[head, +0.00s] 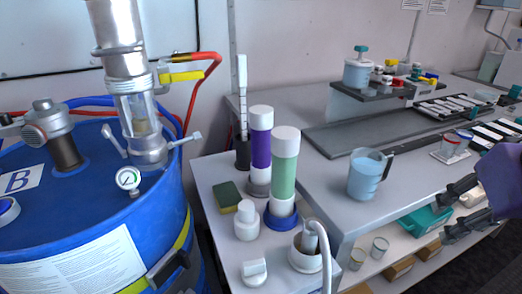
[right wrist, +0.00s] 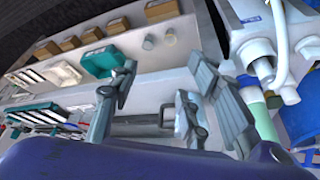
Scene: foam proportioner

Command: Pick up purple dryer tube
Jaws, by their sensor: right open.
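The purple dryer tube (head: 261,148) stands upright on the small white side table, with a white cap and a grey base. A green tube (head: 284,178) with a white cap and blue base stands in front of it and to its right, hiding part of its lower side. My right gripper (head: 449,214) is open and empty at the right edge of the head view, well to the right of both tubes and apart from them. Its spread fingers also show in the right wrist view (right wrist: 165,85). My left gripper is not in view.
Near the tubes are a sponge (head: 228,196), a white bottle (head: 246,220), a dark holder (head: 243,155) and a hose in a cup (head: 306,252). A handled jug (head: 367,176) stands on the bench between tubes and gripper. A blue drum (head: 110,215) stands left.

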